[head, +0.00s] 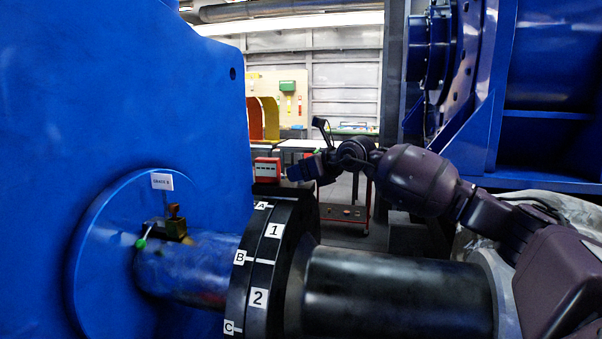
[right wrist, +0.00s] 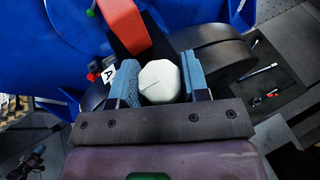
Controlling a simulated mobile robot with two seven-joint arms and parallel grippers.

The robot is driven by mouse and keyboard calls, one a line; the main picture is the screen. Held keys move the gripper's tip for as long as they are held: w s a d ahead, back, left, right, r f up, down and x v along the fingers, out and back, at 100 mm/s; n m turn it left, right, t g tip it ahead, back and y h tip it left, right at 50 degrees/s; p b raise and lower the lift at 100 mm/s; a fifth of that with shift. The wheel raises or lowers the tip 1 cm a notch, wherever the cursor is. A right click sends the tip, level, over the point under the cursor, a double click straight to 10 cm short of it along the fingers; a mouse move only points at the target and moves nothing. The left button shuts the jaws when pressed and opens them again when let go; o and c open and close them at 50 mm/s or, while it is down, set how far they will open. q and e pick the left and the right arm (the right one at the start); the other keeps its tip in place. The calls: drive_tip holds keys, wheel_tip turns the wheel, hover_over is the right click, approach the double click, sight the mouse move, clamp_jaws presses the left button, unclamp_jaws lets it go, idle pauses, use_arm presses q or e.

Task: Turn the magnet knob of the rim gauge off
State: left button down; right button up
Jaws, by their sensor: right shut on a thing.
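The red rim gauge (head: 267,169) stands on top of the black coupling rim (head: 287,216), near the A mark. In the right wrist view its red body (right wrist: 124,26) is at the top. Its knob (right wrist: 160,82) is a whitish many-sided disc with a thin dark line on its face. My right gripper (head: 296,173) reaches in from the right beside the gauge. Its blue pads (right wrist: 160,85) sit on both sides of the knob and are shut on it. The knob is hidden behind the gripper in the head view. My left gripper is not in view.
A big blue housing (head: 110,80) fills the left. A black cylinder (head: 395,295) runs right below my arm. A red cart (head: 345,213) and a workbench stand behind.

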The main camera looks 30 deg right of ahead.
drive_tip(key=shift+n+y, duration=0.3)
drive_tip(key=o, duration=0.9)
drive_tip(key=shift+s, duration=0.1)
drive_tip(key=v, duration=1)
drive_tip(key=shift+s+d+r, duration=0.1)
drive_tip(key=shift+s+r, duration=0.15)
